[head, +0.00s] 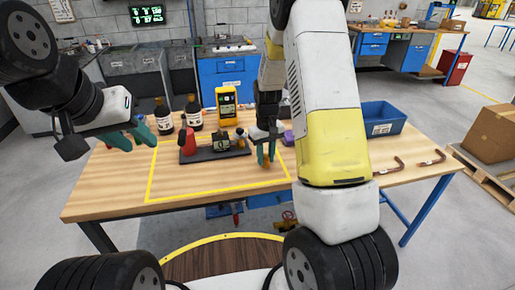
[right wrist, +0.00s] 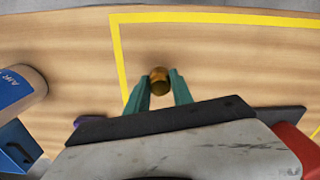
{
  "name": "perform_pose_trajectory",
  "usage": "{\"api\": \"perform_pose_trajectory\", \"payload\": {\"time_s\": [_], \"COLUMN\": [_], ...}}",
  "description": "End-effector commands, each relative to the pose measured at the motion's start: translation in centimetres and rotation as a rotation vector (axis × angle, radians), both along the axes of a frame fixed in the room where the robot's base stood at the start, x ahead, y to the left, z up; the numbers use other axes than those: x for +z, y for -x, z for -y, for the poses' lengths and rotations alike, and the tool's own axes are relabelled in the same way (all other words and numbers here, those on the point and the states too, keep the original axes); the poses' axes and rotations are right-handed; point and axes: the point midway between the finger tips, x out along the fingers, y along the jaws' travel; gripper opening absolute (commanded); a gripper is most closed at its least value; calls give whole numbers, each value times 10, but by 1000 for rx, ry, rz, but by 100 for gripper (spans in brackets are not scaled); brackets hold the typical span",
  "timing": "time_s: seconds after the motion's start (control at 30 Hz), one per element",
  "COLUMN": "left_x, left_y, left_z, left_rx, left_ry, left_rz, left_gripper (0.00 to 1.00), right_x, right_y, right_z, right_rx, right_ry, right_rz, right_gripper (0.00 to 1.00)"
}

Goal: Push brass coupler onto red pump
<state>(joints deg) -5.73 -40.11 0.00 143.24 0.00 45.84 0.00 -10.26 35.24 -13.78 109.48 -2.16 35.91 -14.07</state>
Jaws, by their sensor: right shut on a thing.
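The red pump (head: 188,143) stands at the left end of a dark base plate (head: 215,153) on the wooden table; a red part also shows at the lower right of the right wrist view (right wrist: 296,152). My right gripper (head: 266,156) is at the right end of the plate, inside the yellow outline. In the right wrist view its green fingers are closed on the brass coupler (right wrist: 160,82), a short round piece; the fingers hide its sides. In the head view the coupler is hard to make out. My left gripper (head: 131,137) is open and empty above the table's left side.
Two dark bottles (head: 163,116) and a yellow device (head: 227,103) stand behind the plate. A blue bin (head: 383,118) is at the back right. Bent copper tubes (head: 388,167) lie at the right. The table front inside the yellow outline (head: 215,196) is clear.

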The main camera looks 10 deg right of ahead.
Motion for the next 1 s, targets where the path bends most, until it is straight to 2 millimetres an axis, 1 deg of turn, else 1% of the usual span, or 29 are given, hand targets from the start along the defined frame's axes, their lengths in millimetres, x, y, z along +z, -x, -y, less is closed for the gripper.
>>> {"api": "perform_pose_trajectory", "payload": {"time_s": [0.23, 0.37, 0.47, 0.6, 0.77, 1.0], "left_x": [0, 0, 0, 0, 0, 0], "left_y": [0, 0, 0, 0, 0, 0], "left_z": [0, 0, 0, 0, 0, 0], "left_rx": [0, 0, 0, 0, 0, 0], "left_ry": [0, 0, 0, 0, 0, 0], "left_rz": [0, 0, 0, 0, 0, 0], "left_gripper": [36, 36, 36, 36, 36, 36], "right_x": [1, 8, 18, 38, 40, 46], "right_y": [0, 0, -1, -1, 36, 99], "right_z": [0, 0, 0, 0, -2, -5], "right_rx": [0, 0, 0, 1, 1, 2], "right_ry": [0, 0, -1, 0, -1, -1], "right_rz": [1, 1, 3, 5, 0, 1], "right_gripper": [0, 0, 0, 0, 0, 0]}}
